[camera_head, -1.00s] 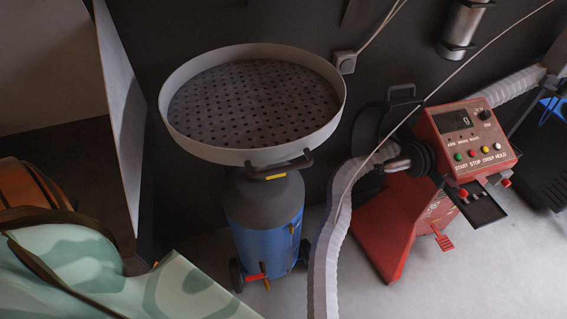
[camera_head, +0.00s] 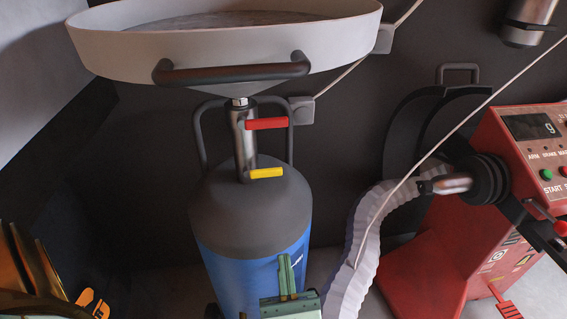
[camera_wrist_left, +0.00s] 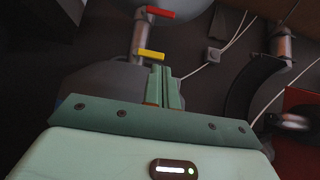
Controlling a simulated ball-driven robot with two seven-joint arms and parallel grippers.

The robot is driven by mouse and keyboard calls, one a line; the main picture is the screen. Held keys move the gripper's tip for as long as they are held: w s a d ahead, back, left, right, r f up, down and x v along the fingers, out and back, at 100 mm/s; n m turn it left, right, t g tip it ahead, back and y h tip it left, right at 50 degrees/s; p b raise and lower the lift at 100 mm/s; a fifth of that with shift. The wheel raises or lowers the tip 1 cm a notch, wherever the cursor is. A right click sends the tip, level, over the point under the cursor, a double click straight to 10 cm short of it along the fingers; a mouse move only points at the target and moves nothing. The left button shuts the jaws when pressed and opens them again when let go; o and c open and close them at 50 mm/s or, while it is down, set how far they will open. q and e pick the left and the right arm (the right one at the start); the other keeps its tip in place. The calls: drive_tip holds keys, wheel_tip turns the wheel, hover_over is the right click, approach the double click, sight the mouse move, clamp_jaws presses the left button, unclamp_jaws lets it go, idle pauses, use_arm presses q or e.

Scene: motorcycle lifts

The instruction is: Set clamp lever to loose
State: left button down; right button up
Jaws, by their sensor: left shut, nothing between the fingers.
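A waste-oil drainer (camera_head: 255,245) with a blue and dark grey tank stands in front of me. A metal tube (camera_head: 243,140) rises from its top to the wide pan (camera_head: 225,50). A red lever (camera_head: 266,123) and, below it, a yellow lever (camera_head: 265,173) stick out sideways to the right from the tube. I cannot tell which is the clamp lever. Both also show in the left wrist view, red (camera_wrist_left: 160,12) and yellow (camera_wrist_left: 151,54). My left gripper (camera_head: 286,262) is shut and empty, low in front of the tank, below and apart from both levers. My right gripper is not in view.
A black handle (camera_head: 232,72) spans the pan's front, above the levers. A pale ribbed hose (camera_head: 362,245) and a red machine (camera_head: 425,275) with a display and buttons stand to the right. A thin cable crosses in front of the dark wall.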

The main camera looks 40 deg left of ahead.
use_arm(q)
drive_tip(key=shift+r, duration=0.15)
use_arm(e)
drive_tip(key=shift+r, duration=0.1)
use_arm(q)
drive_tip(key=p, duration=0.1)
approach(262, 122)
drive_tip(key=w+a, duration=0.1)
drive_tip(key=w+a+f, duration=0.1)
drive_tip(key=w, duration=0.1)
drive_tip(key=w+a, duration=0.1)
drive_tip(key=shift+w+f, duration=0.3)
drive_tip(key=shift+f, duration=0.1)
drive_tip(key=shift+w+r, duration=0.1)
drive_tip(key=shift+r, duration=2)
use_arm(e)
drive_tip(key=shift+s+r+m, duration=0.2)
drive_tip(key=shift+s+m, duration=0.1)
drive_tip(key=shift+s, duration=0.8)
use_arm(q)
drive_tip(key=shift+a+n+g+y, duration=0.1)
drive_tip(key=shift+n+g+y, duration=0.2)
drive_tip(key=shift+n+g, duration=0.1)
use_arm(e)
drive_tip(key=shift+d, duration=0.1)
